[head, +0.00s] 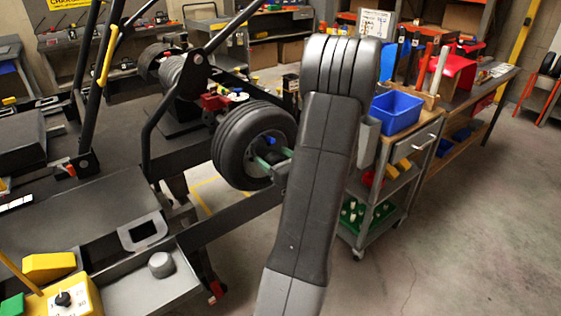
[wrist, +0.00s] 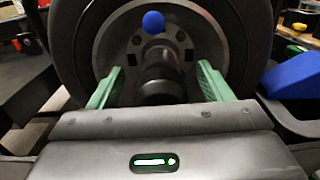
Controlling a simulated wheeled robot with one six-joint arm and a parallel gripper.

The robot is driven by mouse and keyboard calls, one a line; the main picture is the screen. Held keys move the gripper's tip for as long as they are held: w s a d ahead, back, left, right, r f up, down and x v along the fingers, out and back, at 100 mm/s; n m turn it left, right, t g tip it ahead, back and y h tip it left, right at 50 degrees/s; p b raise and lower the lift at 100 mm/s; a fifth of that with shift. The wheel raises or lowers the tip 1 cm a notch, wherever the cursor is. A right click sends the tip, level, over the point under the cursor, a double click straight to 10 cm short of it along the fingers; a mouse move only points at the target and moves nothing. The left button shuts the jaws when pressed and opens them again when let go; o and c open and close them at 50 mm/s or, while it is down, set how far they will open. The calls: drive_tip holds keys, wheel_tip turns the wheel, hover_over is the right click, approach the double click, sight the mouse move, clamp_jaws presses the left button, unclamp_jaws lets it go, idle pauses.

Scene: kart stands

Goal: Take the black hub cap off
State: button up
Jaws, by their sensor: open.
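The kart wheel (head: 229,150) has a black tyre and a grey rim, and faces my gripper (head: 274,162) in the head view. In the wrist view the wheel (wrist: 245,35) fills the top of the picture. The black hub cap (wrist: 159,72) shows as a dark round piece sticking out of the wheel's centre. My gripper (wrist: 160,77) is open, with one green finger on each side of the hub cap and a gap at both sides. A blue ball-shaped cap (wrist: 153,22) sits on the rim above it. My arm hides the hub cap in the head view.
A cart (head: 383,196) with a blue bin (head: 398,112) on top stands right of my arm. A workbench (head: 465,108) is behind it. The kart's dark frame (head: 232,213) runs below the wheel. The floor at the right is clear.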

sight(278, 160)
drive_tip(key=c, duration=1.2)
drive_tip(key=shift+s+d, duration=0.1)
drive_tip(key=shift+b+v, duration=0.4)
drive_tip(key=shift+v, duration=2.2)
drive_tip(key=shift+s+d, duration=0.1)
drive_tip(key=shift+s, duration=0.1)
